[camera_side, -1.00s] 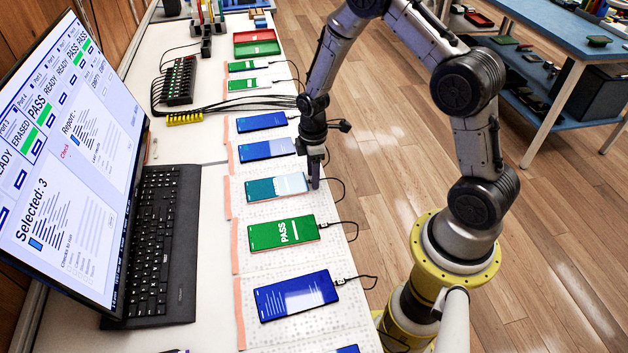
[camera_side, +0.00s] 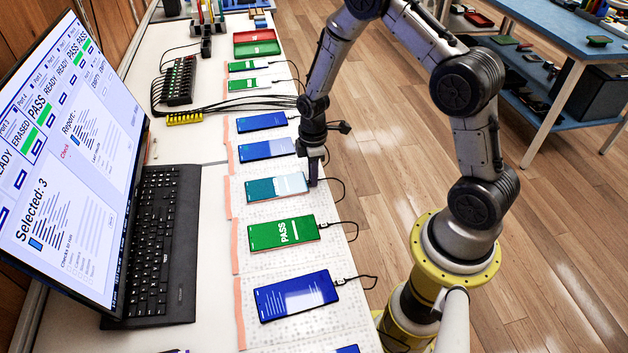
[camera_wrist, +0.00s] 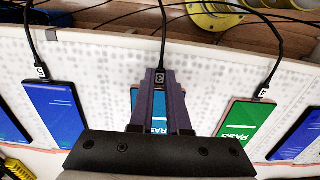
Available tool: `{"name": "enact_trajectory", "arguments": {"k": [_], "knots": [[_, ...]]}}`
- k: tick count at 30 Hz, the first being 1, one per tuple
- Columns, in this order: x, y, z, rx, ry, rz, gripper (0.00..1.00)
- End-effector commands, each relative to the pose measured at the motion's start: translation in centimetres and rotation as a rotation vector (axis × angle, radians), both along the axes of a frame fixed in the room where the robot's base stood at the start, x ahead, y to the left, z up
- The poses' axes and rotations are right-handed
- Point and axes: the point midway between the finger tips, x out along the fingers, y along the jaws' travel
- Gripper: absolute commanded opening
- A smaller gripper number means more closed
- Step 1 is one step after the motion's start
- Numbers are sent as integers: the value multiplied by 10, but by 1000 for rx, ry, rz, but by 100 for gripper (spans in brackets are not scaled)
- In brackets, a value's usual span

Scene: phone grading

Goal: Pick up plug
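The plug (camera_wrist: 160,77) is small and black with a pale mark, on a black cable that runs up out of the wrist view. It sits at the top end of a teal phone (camera_wrist: 160,121) whose white lettering is partly hidden by the fingers. My gripper (camera_wrist: 160,84) has one finger close against each side of the plug and looks shut on it. In the side view my gripper (camera_side: 312,182) points down at the right end of the teal-and-pale phone (camera_side: 275,187). The plug itself is hidden there behind the fingers.
A green PASS phone (camera_side: 283,232) with its own plug (camera_wrist: 262,91) lies on one side, and a blue phone (camera_side: 267,150) on the other. Their cables trail over the table edge. A laptop (camera_side: 160,245) stands at the left.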

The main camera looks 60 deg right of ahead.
Motion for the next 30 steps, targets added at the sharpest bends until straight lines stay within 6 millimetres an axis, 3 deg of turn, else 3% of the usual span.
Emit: {"name": "enact_trajectory", "arguments": {"k": [11,17,22,30], "knots": [[0,0,1,0,0,0,0],[0,0,12,0,-1,0,0],[-1,0,41,-1,-4,0,0],[-46,10,95,-1,-7,0,0]]}}
